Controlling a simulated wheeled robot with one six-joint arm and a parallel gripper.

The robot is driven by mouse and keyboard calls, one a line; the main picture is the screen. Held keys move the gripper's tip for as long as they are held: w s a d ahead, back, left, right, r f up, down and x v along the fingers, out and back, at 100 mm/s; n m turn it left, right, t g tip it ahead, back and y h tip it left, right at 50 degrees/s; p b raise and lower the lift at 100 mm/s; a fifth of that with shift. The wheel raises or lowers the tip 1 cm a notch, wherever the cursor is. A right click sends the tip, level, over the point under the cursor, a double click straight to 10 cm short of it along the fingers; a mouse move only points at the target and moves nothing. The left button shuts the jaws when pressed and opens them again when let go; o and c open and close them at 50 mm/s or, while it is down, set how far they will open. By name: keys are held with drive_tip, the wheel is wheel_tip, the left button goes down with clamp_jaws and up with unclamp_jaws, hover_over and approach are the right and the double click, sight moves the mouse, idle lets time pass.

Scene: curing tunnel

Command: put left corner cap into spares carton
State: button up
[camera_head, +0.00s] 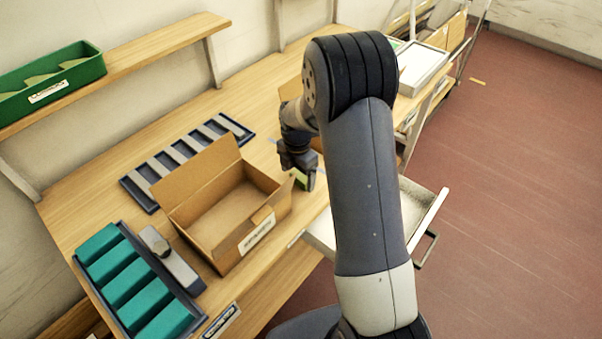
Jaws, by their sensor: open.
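An open cardboard carton (205,205) stands on the wooden bench, left of my gripper. Its flaps are up and it looks empty. The label on its front is too small to read, so I cannot tell if it is the spares carton. My gripper (303,180) is open, pointing down just beyond the carton's right end. A small yellow-green thing shows right at the fingers, partly hidden by them. I cannot make out a left corner cap for sure. My arm hides much of the bench behind it.
A tray of teal blocks (127,283) lies front left, with a grey device (172,262) beside it. A dark rack of grey strips (187,152) lies behind the carton. A green bin (48,82) sits on the shelf. An open drawer (427,213) juts out at right.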

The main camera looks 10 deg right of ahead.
drive_tip(key=shift+f, duration=1.05)
drive_tip(key=shift+c, duration=0.6)
drive_tip(key=c, duration=1)
drive_tip(key=shift+r, duration=0.1)
